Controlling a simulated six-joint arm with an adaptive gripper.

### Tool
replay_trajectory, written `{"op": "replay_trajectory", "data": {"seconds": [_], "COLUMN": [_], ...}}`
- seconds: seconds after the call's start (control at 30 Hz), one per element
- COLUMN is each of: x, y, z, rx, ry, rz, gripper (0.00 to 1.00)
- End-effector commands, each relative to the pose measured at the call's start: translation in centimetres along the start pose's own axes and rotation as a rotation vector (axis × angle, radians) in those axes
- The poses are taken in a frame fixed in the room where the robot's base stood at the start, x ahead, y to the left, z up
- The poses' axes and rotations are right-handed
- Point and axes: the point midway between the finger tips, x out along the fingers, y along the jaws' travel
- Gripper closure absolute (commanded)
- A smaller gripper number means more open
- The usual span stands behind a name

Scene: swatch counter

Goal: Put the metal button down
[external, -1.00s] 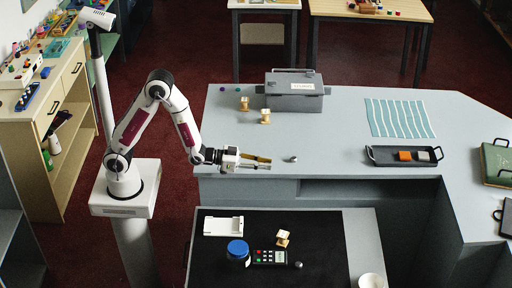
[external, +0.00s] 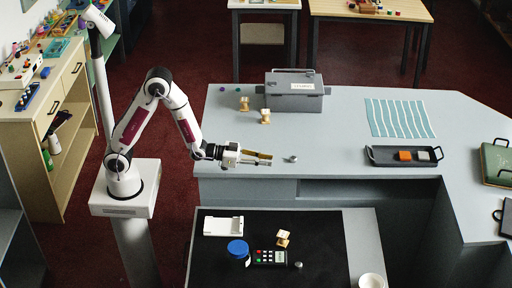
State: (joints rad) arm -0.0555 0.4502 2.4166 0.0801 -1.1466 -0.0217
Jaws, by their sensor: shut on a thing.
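My gripper (external: 271,159) is low over the front left of the grey counter, pointing right. Its fingers show as a brass-coloured strip above a grey one. It is shut on the metal button (external: 291,158), a small silvery piece just beyond the visible finger ends. The contact between fingers and button is too small to make out. I cannot tell whether the button touches the counter top.
The grey counter (external: 340,130) is clear around my gripper. A grey case (external: 293,100) and wooden pieces (external: 265,116) stand behind. A black tray (external: 380,161) lies to the right. Below, a dark surface (external: 325,235) holds a blue-lidded jar (external: 238,250) and a keypad device (external: 270,257).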

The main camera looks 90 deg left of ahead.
Motion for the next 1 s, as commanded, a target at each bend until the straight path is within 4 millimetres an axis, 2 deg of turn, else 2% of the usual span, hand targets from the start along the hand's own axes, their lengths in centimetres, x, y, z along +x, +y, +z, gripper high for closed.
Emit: {"op": "replay_trajectory", "data": {"seconds": [0.47,1.0], "x": [-0.4,-3.3], "y": [-5.4,-11.8], "z": [-2.2,-3.5], "rx": [0.010,0.026], "ry": [0.002,0.000], "rz": [0.065,0.161], "gripper": [0.92,0.92]}}
